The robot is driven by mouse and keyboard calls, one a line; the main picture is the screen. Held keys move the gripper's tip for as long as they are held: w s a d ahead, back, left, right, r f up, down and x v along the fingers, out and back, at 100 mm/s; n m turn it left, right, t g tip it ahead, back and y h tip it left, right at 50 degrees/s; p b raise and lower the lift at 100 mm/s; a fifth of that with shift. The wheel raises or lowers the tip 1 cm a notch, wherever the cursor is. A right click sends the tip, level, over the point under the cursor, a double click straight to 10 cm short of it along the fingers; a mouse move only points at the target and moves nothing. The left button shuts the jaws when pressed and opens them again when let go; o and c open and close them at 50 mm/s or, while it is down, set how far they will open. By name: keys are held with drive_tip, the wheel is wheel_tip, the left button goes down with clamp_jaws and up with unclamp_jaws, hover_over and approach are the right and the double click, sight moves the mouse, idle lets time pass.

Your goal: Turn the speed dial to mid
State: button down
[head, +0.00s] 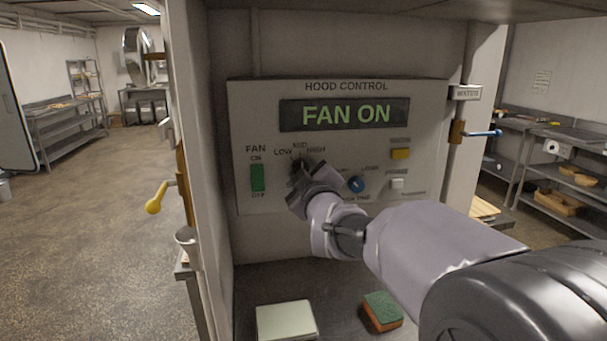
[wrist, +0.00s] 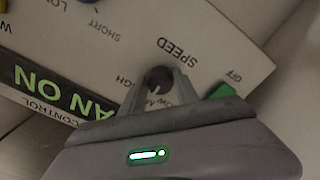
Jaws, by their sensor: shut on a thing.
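The speed dial is a small dark round knob in the wrist view (wrist: 158,79), above the printed word SPEED in the head view's order of labels LOW, MID and HIGH. My gripper (head: 302,178) is at the dial, on the left part of the hood control panel (head: 430,118). In the wrist view my gripper's two fingers (wrist: 159,88) stand on either side of the knob, shut on it. In the head view the gripper hides most of the knob. I cannot tell which label its pointer faces. The panel's display (head: 345,114) reads FAN ON.
A green fan switch (head: 257,177) is close left of the dial. A blue knob (head: 356,184), a yellow button (head: 401,154) and a white button (head: 398,183) are to the right. A pale pad (head: 286,320) and a green-orange sponge (head: 382,310) lie below.

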idle(0.3)
drive_tip(key=c, duration=0.9)
unclamp_jaws()
drive_tip(key=p+v, duration=0.2)
drive_tip(key=v, duration=1.5)
drive_tip(key=shift+s, duration=0.25)
